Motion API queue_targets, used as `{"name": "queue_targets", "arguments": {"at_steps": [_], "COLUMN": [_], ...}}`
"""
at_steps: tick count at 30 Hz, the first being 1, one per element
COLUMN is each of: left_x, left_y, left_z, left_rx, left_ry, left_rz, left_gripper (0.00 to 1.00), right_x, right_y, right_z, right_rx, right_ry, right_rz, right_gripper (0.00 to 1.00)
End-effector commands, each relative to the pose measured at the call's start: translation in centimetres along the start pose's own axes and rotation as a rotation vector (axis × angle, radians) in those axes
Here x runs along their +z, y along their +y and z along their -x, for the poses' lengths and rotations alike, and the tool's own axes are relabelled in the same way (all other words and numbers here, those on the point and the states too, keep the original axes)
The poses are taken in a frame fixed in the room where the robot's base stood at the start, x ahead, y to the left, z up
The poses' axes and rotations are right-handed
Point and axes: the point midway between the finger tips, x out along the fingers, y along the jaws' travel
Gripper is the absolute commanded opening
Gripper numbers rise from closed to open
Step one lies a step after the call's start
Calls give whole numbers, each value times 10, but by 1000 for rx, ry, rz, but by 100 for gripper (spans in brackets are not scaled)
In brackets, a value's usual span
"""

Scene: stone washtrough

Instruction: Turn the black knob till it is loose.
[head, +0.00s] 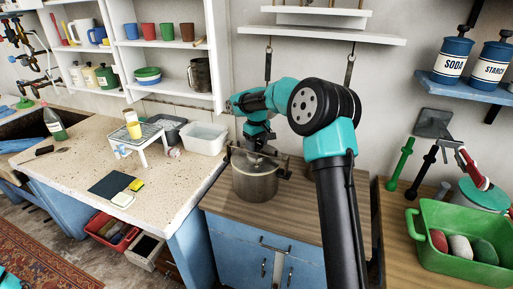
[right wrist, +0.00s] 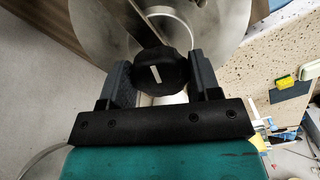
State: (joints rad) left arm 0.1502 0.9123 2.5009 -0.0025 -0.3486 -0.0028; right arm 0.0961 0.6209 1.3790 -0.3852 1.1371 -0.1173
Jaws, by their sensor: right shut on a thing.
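The black knob (right wrist: 162,72) with a white pointer mark shows in the right wrist view, above the round metal lid (right wrist: 103,28) of a pot. A metal bar (right wrist: 150,30) runs under it. My right gripper (right wrist: 160,76) has one finger on each side of the knob and is shut on it. In the head view the steel pot (head: 256,182) stands on the wooden top of the blue cabinet, with my right gripper (head: 259,146) pointing down over its lid. The knob is hidden there by the gripper.
A white tub (head: 205,138) stands left of the pot on the speckled counter (head: 75,150), near a small white rack (head: 137,141). A green crate (head: 455,270) is at the right. Shelves hang above. My right arm covers the wooden top right of the pot.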

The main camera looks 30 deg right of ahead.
Motion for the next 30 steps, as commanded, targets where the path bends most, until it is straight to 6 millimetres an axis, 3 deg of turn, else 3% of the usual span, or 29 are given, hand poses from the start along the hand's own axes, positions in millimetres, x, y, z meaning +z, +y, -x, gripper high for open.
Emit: {"name": "queue_targets", "arguments": {"at_steps": [30], "left_x": [0], "left_y": [0], "left_z": [0], "left_rx": [0], "left_ry": [0], "left_rz": [0], "left_gripper": [43], "right_x": [0], "right_y": [1], "right_z": [0], "right_rx": [1], "right_ry": [-1], "right_rz": [898], "right_gripper": [46]}}
